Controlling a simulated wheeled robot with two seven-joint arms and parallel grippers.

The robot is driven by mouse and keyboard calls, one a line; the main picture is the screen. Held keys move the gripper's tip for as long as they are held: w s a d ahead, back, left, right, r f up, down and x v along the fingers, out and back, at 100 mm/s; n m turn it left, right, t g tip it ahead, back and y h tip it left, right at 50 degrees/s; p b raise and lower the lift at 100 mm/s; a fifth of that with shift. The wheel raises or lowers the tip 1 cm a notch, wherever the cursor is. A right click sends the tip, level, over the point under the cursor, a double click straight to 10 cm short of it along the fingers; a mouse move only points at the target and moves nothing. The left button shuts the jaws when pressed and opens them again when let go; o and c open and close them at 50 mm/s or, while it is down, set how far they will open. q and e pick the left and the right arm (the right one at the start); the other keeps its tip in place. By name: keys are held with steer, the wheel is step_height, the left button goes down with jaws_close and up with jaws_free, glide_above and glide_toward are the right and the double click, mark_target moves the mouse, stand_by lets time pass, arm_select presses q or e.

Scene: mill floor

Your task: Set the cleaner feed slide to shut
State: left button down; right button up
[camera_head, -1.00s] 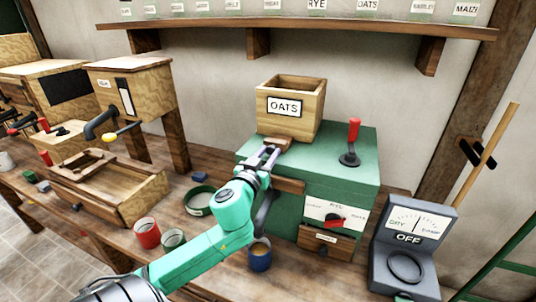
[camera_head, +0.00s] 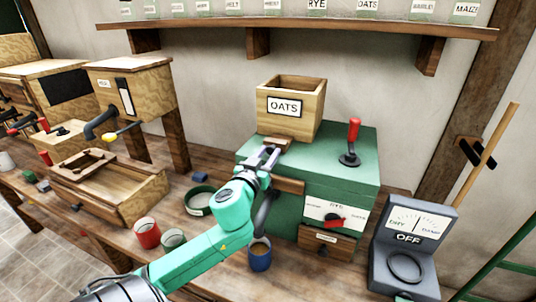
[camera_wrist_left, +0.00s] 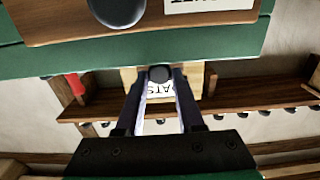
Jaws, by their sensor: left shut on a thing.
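The cleaner is a green box (camera_head: 335,165) on the bench with a wooden hopper labelled OATS (camera_head: 303,108) on top. The wooden feed slide (camera_head: 275,142) shows as a short board at the foot of the hopper's front. My left gripper (camera_head: 269,153) reaches in from the front left to the slide's front end. In the left wrist view its fingers (camera_wrist_left: 160,95) are closed around a dark round knob (camera_wrist_left: 160,74) in front of the hopper, which appears upside down. The slide's inner part is hidden beneath the hopper. My right gripper is not in view.
The cleaner carries a red-handled lever (camera_head: 353,140), a dial plate (camera_head: 335,214) with a red pointer, and a small drawer (camera_head: 327,242). Red (camera_head: 147,233) and blue (camera_head: 260,255) cups stand near my arm.

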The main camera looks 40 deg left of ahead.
mark_target(275, 144)
arm_select(q)
steer(key=x, duration=0.5)
steer(key=shift+w, duration=0.15)
steer(key=shift+r, duration=0.1)
steer(key=c, duration=0.9)
jaws_free()
steer(key=o, duration=0.3)
steer(key=shift+o, duration=0.2)
steer(key=shift+w+a, duration=0.1)
steer(key=shift+w, duration=0.05)
